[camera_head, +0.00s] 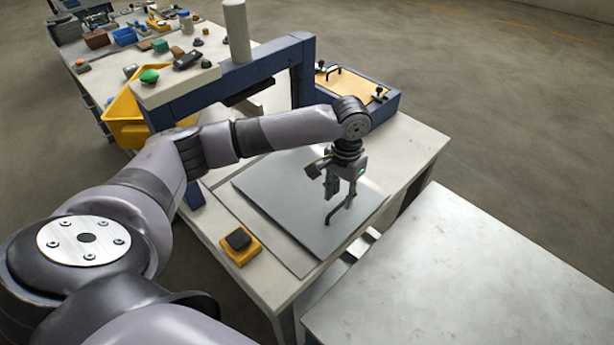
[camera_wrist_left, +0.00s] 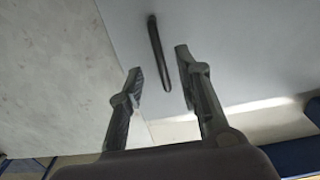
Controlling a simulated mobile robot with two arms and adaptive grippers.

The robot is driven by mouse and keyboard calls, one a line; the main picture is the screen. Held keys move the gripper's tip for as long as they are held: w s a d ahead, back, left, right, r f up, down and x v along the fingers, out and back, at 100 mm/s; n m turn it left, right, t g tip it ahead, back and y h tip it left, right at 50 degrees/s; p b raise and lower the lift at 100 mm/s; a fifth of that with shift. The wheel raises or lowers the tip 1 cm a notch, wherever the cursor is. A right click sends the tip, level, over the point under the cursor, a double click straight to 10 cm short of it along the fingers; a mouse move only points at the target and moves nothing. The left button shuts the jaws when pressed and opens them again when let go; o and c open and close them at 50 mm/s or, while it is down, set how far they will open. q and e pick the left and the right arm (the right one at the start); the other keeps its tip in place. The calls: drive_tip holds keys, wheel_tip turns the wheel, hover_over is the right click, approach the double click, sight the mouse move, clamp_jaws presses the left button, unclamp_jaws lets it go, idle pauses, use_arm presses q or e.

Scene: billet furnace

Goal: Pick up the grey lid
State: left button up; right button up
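The grey lid (camera_head: 290,200) is a flat square plate lying on the pale table, with a black bar handle (camera_head: 340,210) standing near its front right part. The lid (camera_wrist_left: 225,50) and its handle (camera_wrist_left: 160,52) also show in the left wrist view. My left gripper (camera_head: 342,192) is above the lid, close to the handle. Its two fingers (camera_wrist_left: 160,65) are spread apart, with the handle ahead of and between their tips. I cannot tell whether a finger touches the handle. Nothing is held. My right gripper is not in view.
A blue press frame (camera_head: 303,75) stands behind the lid, with a yellow bin (camera_head: 122,118) to its left. A blue tray with a tan panel (camera_head: 352,88) is behind right. A yellow block with a dark top (camera_head: 240,246) sits at the front left. A bare pale table (camera_head: 470,275) is at the right.

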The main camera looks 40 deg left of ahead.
sight(339, 205)
use_arm(q)
drive_tip(key=shift+f, duration=0.25)
wheel_tip(339, 205, down, 4)
drive_tip(key=shift+w+f+p, duration=0.1)
drive_tip(key=shift+f+p, duration=0.05)
drive_tip(key=shift+p, duration=0.6)
drive_tip(key=shift+f, duration=0.25)
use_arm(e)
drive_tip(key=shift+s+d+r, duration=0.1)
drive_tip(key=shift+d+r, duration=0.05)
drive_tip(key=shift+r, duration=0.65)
use_arm(q)
drive_tip(key=shift+c, duration=0.4)
drive_tip(key=c, duration=0.7)
clamp_jaws()
